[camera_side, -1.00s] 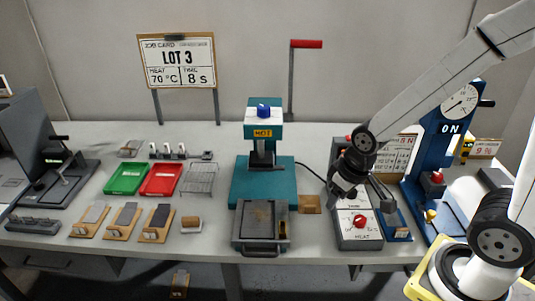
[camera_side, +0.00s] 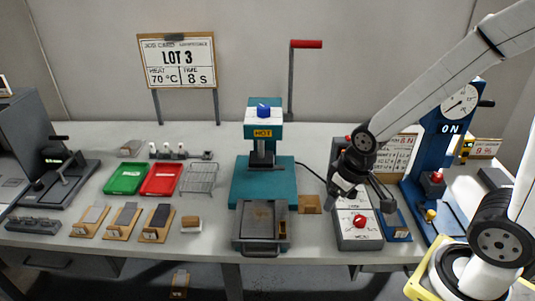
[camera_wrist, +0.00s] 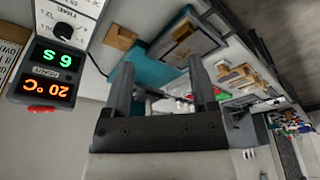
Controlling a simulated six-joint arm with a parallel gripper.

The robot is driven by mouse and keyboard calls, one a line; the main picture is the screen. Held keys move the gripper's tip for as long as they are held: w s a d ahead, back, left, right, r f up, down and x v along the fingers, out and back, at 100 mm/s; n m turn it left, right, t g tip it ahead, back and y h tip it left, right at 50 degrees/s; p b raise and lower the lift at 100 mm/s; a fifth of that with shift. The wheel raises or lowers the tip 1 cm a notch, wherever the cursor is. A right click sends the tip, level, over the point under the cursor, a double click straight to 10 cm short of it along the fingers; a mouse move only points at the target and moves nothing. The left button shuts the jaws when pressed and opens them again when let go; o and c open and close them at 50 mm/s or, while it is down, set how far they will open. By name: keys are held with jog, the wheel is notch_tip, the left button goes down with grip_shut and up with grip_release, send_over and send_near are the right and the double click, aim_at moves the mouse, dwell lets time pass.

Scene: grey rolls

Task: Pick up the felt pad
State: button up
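I cannot tell for sure which object is the felt pad. A flat tan square (camera_side: 310,204) lies on the bench just right of the teal press, and it also shows in the wrist view (camera_wrist: 120,38). A small brown and white block (camera_side: 191,223) lies left of the press tray. My gripper (camera_wrist: 160,85) is open, its two dark fingers wide apart with nothing held between them. In the side view my gripper (camera_side: 364,193) hangs over the grey control box, to the right of the tan square.
The teal press (camera_side: 263,180) has a grey tray (camera_side: 240,235) in front. The control box (camera_side: 357,236) has a red knob. Red (camera_side: 162,180) and green (camera_side: 126,178) trays, a wire rack (camera_side: 199,178) and several wooden boards (camera_side: 122,220) stand left. A blue gauge stand (camera_side: 432,155) is at right.

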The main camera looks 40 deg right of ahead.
jog(key=m+y, duration=0.3)
jog(key=m, duration=2.2)
send_near(190, 218)
jog(key=f, duration=0.2)
jog(key=shift+w+a+f+m+y, duration=0.15)
jog(key=shift+f+m+y, duration=0.15)
jog(key=shift+m, duration=0.2)
jog(key=shift+x, duration=1.25)
jog(key=shift+f, duration=0.15)
jog(key=shift+x, duration=2.45)
